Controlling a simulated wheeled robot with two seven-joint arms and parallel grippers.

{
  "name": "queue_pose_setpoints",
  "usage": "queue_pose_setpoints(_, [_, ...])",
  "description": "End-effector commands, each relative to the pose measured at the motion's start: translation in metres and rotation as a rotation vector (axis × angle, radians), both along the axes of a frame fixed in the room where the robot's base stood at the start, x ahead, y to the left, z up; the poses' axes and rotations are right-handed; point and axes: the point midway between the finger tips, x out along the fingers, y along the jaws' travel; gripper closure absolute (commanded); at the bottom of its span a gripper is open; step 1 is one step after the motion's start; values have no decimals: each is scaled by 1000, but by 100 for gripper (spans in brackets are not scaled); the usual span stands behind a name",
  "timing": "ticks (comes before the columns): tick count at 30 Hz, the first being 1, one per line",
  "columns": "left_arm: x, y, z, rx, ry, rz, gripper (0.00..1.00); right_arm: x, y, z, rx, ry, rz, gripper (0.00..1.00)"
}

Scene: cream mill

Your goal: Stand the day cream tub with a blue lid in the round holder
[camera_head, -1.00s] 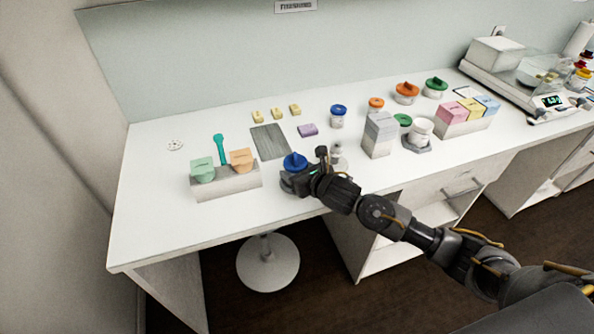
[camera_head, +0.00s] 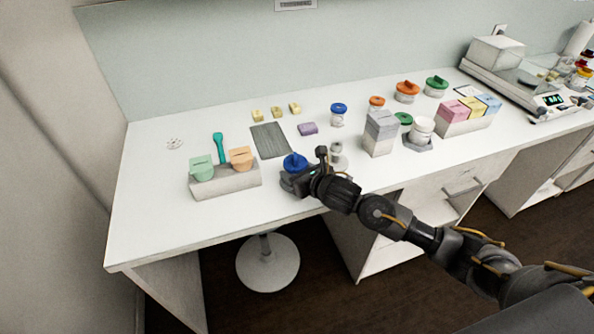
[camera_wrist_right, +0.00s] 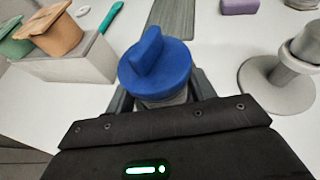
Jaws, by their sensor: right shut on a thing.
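The day cream tub with a blue lid (camera_head: 295,161) is upright near the front edge of the table, between the fingers of my right gripper (camera_head: 297,177). In the right wrist view, the blue lid (camera_wrist_right: 156,65) with its raised grip bar fills the middle, and the gripper is shut around the pale tub body below it. A grey edge shows under the tub in the head view; I cannot tell whether it is the round holder or a finger. The tub's bottom is hidden. My left gripper is not in view.
A grey block with green and orange tubs (camera_head: 226,184) stands to the left. A grey round-based stand with a post (camera_head: 338,157) is close on the right. Another blue-lidded tub (camera_head: 338,113) stands further back. A grey mat (camera_head: 270,141) lies behind.

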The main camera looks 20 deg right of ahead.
Motion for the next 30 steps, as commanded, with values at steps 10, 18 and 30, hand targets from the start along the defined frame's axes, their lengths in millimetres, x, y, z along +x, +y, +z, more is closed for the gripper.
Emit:
queue_pose_setpoints(10, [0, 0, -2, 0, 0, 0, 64, 1, 0, 1, 3, -5, 0, 78])
queue_pose_setpoints(18, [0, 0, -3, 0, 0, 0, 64, 1, 0, 1, 3, -5, 0, 78])
queue_pose_setpoints(30, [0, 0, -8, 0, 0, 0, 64, 0, 0, 0, 2, -5, 1, 78])
